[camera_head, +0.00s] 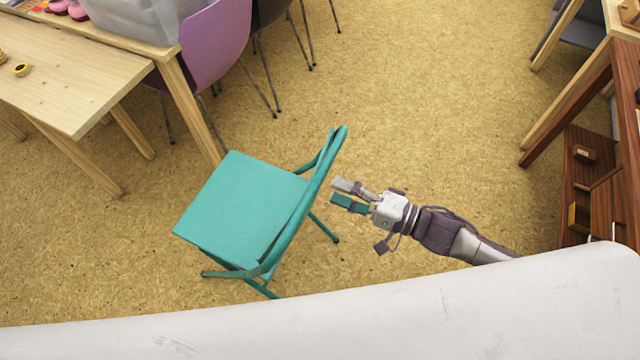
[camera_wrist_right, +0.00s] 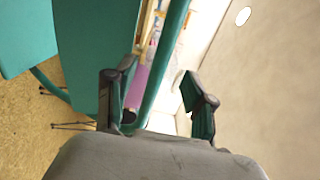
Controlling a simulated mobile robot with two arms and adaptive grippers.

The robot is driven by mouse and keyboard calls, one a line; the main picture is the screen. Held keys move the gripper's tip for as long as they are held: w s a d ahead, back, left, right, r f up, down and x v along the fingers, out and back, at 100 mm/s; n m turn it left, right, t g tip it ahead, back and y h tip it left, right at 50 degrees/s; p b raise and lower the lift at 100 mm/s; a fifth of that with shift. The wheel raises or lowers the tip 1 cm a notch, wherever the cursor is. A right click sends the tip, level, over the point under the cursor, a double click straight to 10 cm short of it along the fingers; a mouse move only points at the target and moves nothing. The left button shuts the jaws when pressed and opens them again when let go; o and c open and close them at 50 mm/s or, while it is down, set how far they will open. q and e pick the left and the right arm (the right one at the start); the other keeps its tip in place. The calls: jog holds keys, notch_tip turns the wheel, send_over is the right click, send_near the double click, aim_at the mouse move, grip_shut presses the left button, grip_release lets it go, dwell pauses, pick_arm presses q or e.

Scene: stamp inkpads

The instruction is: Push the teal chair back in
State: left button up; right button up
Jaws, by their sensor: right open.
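The teal chair (camera_head: 243,207) stands on the floor, pulled out from the light wooden table (camera_head: 60,80), with its seat toward the table and its backrest toward my right arm. My right gripper (camera_head: 346,194) is open and just right of the backrest, with a small gap seen from the head. In the right wrist view, the chair's backrest (camera_wrist_right: 85,40) fills the left side and its frame tube passes behind the space between the open fingers (camera_wrist_right: 158,100). I cannot tell whether a finger touches it. My left gripper is not in view.
A purple chair (camera_head: 217,42) stands behind the table's right end. A dark wooden drawer unit (camera_head: 590,180) is at the right. The floor between is clear.

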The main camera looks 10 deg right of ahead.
aim_at(315, 182)
jog(key=x, duration=0.6)
jog(key=shift+w+a+r, duration=0.1)
jog(key=shift+w+a, duration=0.05)
jog(key=shift+a, duration=0.05)
grip_shut()
